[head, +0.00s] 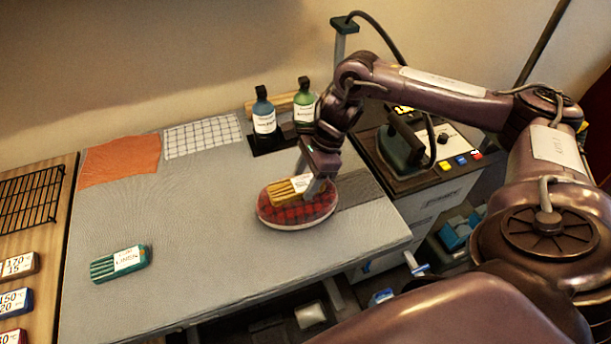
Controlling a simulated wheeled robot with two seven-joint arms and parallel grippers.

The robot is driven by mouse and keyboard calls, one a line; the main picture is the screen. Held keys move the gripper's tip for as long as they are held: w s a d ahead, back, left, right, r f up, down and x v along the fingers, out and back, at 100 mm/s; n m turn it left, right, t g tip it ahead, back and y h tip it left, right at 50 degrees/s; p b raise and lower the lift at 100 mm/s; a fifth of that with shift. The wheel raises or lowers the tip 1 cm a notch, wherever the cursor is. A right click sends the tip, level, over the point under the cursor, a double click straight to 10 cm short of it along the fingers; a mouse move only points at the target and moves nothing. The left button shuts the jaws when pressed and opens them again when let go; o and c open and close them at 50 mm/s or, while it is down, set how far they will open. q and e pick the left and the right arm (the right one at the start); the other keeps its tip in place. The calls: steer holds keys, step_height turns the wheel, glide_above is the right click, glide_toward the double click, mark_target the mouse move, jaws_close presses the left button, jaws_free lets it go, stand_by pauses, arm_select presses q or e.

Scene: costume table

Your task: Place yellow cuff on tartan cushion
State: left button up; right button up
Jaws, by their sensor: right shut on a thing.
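The yellow cuff (289,191) is a ribbed yellow piece with a white label. It is at the top of the tartan cushion (297,212), a red checked oval with a pale rim on the grey table. My right gripper (314,186) points down over the cushion and is shut on the yellow cuff at its right end. The cuff appears to touch the cushion top, but I cannot tell whether its weight rests there. My left gripper is not in view.
A teal cuff (120,263) lies at the table's front left. Blue (263,118) and green (304,105) bottles stand behind the cushion. Orange cloth (120,160) and checked cloth (202,136) lie at the back. An iron (403,146) stands on a unit at right. The table's middle is clear.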

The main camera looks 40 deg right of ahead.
steer(key=o, duration=1)
steer(key=shift+f, duration=0.1)
steer(key=shift+c, duration=0.2)
steer(key=shift+r, duration=0.25)
steer(key=shift+d+r, duration=0.1)
steer(key=shift+r, duration=0.15)
steer(key=b+v, duration=0.1)
steer(key=v, duration=0.4)
steer(key=shift+b, duration=0.3)
steer(key=p+v, duration=0.3)
steer(key=v, duration=0.3)
steer(key=shift+r, duration=0.2)
